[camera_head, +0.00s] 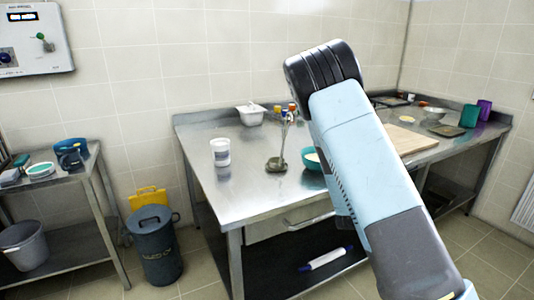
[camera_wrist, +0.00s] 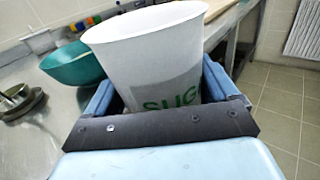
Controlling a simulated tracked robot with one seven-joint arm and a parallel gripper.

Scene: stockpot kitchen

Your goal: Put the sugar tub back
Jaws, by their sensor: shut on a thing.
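The sugar tub (camera_wrist: 150,55) is white with green lettering that begins "SUG". In the wrist view it stands between the blue fingers of my gripper (camera_wrist: 158,92), which is shut on it. It is slightly tilted in the picture, and its lower part is hidden behind the dark gripper plate. In the head view my arm hides both the gripper and the sugar tub. A second white tub (camera_head: 220,152) stands upright on the left of the steel table (camera_head: 245,190); its lettering is too small to read.
A teal bowl (camera_head: 314,170) and a ladle on a rest (camera_head: 276,164) stand mid-table. A white bin (camera_head: 250,114) and several coloured-capped bottles are at the back. A cutting board (camera_head: 410,140) lies right. The table's front left is clear. A side shelf (camera_head: 60,182) stands left.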

